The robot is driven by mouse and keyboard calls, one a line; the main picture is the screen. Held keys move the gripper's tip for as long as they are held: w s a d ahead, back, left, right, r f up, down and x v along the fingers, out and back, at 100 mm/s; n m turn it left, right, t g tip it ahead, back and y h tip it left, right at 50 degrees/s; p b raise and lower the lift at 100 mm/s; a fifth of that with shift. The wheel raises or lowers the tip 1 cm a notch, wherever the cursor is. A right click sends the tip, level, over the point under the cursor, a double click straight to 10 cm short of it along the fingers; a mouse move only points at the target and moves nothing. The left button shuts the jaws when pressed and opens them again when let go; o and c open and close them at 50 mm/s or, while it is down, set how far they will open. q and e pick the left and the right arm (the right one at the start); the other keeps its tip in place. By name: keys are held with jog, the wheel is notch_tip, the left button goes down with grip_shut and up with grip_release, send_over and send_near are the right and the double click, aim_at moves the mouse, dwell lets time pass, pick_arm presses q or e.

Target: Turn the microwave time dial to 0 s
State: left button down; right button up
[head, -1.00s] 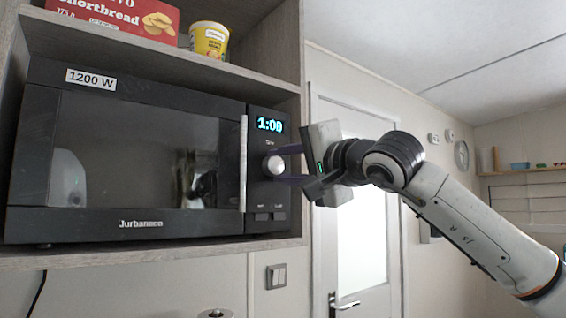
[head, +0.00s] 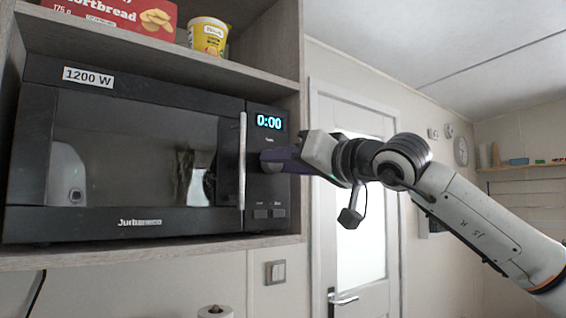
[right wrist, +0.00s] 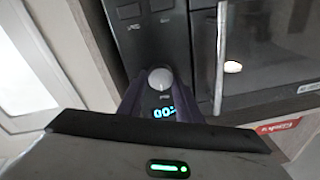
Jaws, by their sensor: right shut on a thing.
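The black microwave (head: 130,165) stands in a wooden shelf niche with its door shut. Its display (head: 269,122) reads 0:00. The round time dial (head: 268,163) is below the display and is mostly hidden by my gripper in the head view. The dial shows as a pale knob in the right wrist view (right wrist: 160,78). My right gripper (head: 274,160) is shut on the dial, its dark fingers on either side of the knob. The wrist is rolled, so the wrist view shows the panel upside down. My left gripper is not in view.
The vertical door handle (head: 242,160) is close to the left of the dial. Two buttons (head: 269,213) are below it. A yellow tub (head: 208,36) and a red shortbread box (head: 115,14) are on the shelf above. A white door (head: 362,230) is behind my arm.

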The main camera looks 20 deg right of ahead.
jog(key=shift+n, duration=1)
jog(key=o, duration=1)
jog(key=shift+o, duration=0.2)
jog(key=shift+s, duration=0.1)
jog(key=r+b+v, duration=0.1)
jog(key=b+v, duration=0.2)
jog(key=v, duration=0.7)
jog(key=shift+f, duration=0.45)
jog(key=shift+d, duration=0.15)
